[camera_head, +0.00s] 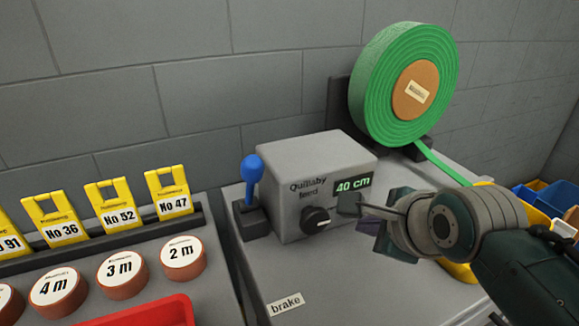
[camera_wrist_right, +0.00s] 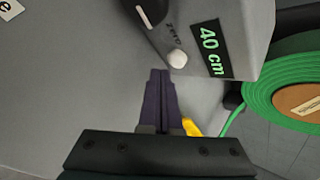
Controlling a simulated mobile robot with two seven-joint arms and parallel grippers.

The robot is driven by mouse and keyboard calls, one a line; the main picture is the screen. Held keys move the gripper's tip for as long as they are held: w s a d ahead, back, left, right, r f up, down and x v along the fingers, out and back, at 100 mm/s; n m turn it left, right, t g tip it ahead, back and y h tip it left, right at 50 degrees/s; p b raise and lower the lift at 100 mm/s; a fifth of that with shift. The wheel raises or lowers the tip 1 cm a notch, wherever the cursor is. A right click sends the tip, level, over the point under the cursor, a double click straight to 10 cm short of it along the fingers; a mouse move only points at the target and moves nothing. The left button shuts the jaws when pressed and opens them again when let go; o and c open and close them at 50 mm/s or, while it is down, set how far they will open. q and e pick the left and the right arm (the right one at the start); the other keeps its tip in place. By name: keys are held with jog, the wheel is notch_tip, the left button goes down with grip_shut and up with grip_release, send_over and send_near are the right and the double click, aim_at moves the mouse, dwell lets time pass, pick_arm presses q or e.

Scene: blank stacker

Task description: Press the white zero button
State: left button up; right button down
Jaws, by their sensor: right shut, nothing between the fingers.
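The white zero button (camera_wrist_right: 177,58) is a small round knob beside the word "zero" on the grey feed box (camera_head: 310,180), between the black dial and the green "40 cm" display (camera_head: 352,184). In the head view my right arm hides it. My right gripper (camera_head: 366,225) is in front of the box's lower right part. In the right wrist view its dark purple fingers (camera_wrist_right: 160,74) are shut and empty, with their tips just below and left of the button. A small gap shows in the picture; I cannot tell the depth. My left gripper is not in view.
A black dial (camera_head: 315,220) is left of the button. A blue-knobbed lever (camera_head: 251,170) stands left of the box. A green tape roll (camera_head: 375,90) stands behind right.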

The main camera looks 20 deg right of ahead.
dwell(0.4)
jog(key=shift+w, duration=0.45)
jog(key=shift+w+a, duration=0.1)
jog(key=shift+w, duration=0.35)
dwell(0.5)
dwell(0.4)
jog(key=shift+s+r+p, duration=0.15)
jog(key=shift+s+p, duration=0.45)
jog(key=shift+s, duration=0.2)
jog(key=shift+s, duration=0.1)
